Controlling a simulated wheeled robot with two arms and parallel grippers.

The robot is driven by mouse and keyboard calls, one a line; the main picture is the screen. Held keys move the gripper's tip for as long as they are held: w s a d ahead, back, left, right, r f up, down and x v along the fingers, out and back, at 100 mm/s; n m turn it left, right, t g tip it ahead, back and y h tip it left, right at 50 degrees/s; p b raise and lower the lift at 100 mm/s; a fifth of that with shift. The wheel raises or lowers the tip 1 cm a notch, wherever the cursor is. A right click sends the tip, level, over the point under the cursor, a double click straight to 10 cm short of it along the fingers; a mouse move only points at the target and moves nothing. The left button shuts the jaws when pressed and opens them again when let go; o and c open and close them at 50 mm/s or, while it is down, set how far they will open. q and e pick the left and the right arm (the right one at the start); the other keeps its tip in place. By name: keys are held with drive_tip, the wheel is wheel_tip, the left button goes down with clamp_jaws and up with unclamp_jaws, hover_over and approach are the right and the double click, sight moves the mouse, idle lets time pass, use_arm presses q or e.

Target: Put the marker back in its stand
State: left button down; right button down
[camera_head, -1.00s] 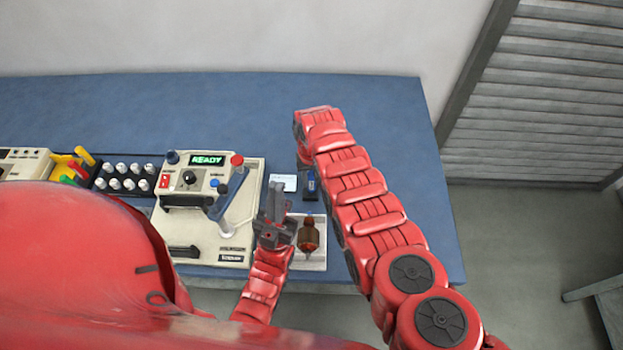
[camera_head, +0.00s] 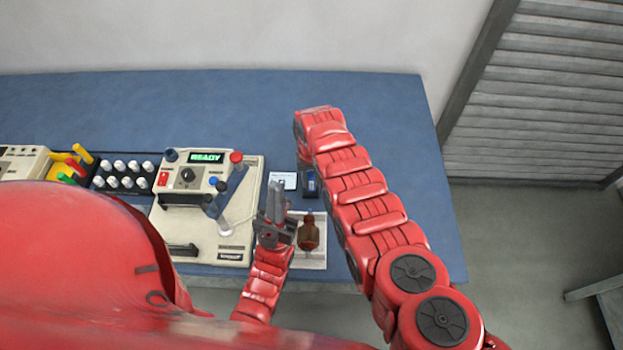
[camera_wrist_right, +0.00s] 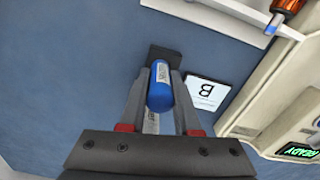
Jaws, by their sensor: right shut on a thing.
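The blue marker (camera_wrist_right: 160,90) is between the fingers of my right gripper (camera_wrist_right: 158,95) in the right wrist view, and the gripper is shut on it. A black block, seemingly the stand (camera_wrist_right: 166,53), shows just past the marker's end. Whether the marker sits in it or only overlaps it, I cannot tell.
A white card (camera_head: 283,180) lies left of the marker. The armature (camera_head: 309,234) stands on a pale plate (camera_head: 318,262) in front. The winding machine (camera_head: 236,240) with a green READY display is to the left. The blue table is clear behind.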

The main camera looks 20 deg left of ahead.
drive_tip(key=c, duration=0.5)
unclamp_jaws()
drive_tip(key=shift+c, duration=0.2)
drive_tip(key=shift+r, duration=0.1)
wheel_tip(320, 180, up, 2)
drive_tip(key=shift+w+a+r+p, duration=0.1)
drive_tip(key=shift+r+p, duration=0.1)
drive_tip(key=shift+p, duration=0.35)
wheel_tip(320, 180, up, 9)
drive_tip(key=shift+f+b, duration=0.1)
drive_tip(key=shift+b, duration=1)
wheel_tip(320, 180, up, 6)
drive_tip(key=p, duration=0.5)
drive_tip(key=shift+p, duration=0.4)
